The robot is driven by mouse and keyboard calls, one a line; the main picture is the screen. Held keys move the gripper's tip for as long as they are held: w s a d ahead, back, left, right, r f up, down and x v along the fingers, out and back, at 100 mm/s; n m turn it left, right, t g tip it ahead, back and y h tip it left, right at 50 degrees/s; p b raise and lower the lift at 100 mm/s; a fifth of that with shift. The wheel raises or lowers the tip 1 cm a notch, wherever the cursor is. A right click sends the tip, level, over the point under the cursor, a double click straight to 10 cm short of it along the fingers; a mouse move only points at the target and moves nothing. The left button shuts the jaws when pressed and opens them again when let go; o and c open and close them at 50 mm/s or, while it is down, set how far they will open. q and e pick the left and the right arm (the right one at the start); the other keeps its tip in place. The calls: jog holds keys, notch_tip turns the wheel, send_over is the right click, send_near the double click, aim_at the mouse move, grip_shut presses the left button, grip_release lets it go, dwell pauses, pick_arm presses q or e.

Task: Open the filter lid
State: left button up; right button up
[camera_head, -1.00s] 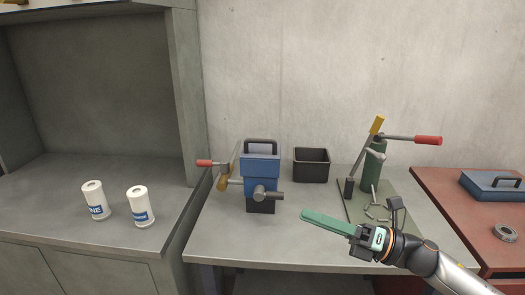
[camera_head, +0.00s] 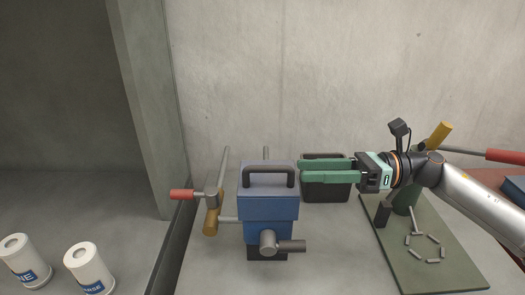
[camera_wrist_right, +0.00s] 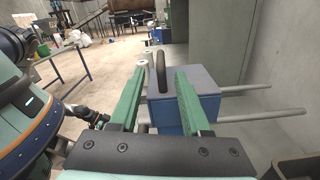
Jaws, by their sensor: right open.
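The blue filter box (camera_head: 268,207) stands on the grey table, with a grey-blue lid (camera_head: 251,181) on top that sits closed. A dark arched handle (camera_head: 268,170) is on the lid. My right gripper (camera_head: 303,171) is open, its green fingers level and pointing left at the handle from its right side. In the right wrist view, the handle (camera_wrist_right: 159,72) shows edge-on ahead, in the gap between the open fingers; I cannot tell whether they reach around it.
A black bin (camera_head: 326,190) stands behind and below my right gripper. A red-tipped lever (camera_head: 182,194) sticks out left of the filter. A green mat (camera_head: 425,255) with small links lies at right. White cans (camera_head: 88,268) stand at lower left.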

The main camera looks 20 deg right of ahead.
aim_at(288, 170)
jog(key=p+x, duration=0.2)
jog(key=x, duration=0.4)
jog(key=shift+a+r, duration=0.1)
jog(key=shift+r, duration=0.05)
jog(key=shift+w+a, duration=0.15)
jog(key=shift+a, duration=0.2)
jog(key=shift+w+a+p, duration=0.1)
jog(key=shift+a+p, duration=0.2)
pick_arm(q)
jog(key=shift+s+a+r, duration=0.55)
jog(key=shift+a, duration=0.2)
jog(key=shift+d, duration=0.1)
pick_arm(e)
grip_shut()
